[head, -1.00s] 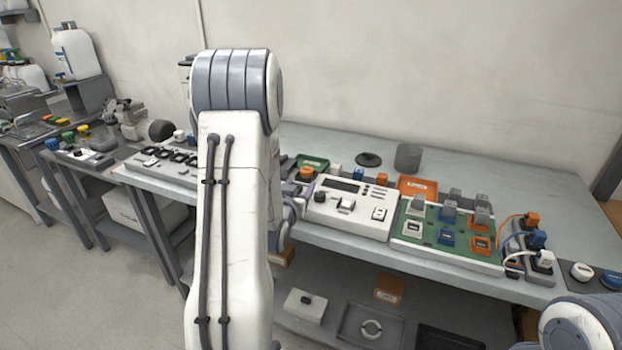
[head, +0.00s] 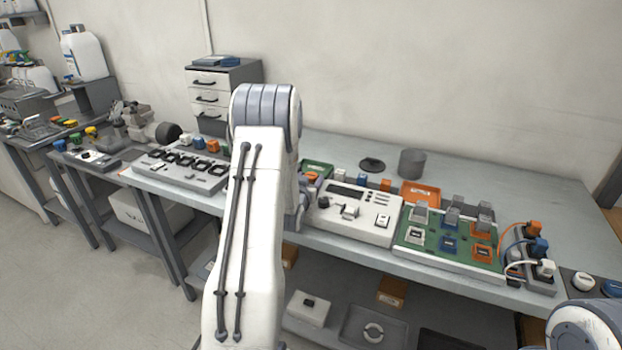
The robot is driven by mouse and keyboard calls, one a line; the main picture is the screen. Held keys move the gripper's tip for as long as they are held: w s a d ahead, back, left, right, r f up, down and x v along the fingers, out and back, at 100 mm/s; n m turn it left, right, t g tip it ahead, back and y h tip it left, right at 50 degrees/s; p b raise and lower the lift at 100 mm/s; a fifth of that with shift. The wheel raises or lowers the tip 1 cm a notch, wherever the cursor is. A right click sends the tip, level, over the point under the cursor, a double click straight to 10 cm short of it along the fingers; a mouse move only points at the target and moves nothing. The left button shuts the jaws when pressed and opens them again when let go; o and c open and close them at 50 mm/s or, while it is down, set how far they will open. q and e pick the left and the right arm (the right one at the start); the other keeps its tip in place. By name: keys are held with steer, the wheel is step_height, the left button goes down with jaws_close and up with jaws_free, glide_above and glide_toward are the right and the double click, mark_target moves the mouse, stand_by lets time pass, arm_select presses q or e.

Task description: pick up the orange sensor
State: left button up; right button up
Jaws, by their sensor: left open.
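Several small orange pieces are in view, and I cannot tell for sure which is the orange sensor. One orange piece (head: 312,177) is at the green tray's front edge, close by my left gripper. A small orange block (head: 386,184) stands behind the white test unit, in line with a white and a blue block. Another orange block (head: 213,146) stands behind the panel of black sockets. My left gripper (head: 306,198) is open, low at the left end of the white unit. It is largely hidden behind my left arm. My right gripper is out of view.
The white test unit (head: 357,225) and a green board (head: 447,258) with coloured sockets fill the bench front. An orange tray (head: 420,194), a grey cup (head: 412,163) and a green tray (head: 318,168) stand behind. Orange, blue and white plugs on cables are at right.

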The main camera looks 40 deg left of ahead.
arm_select(q)
jaws_close()
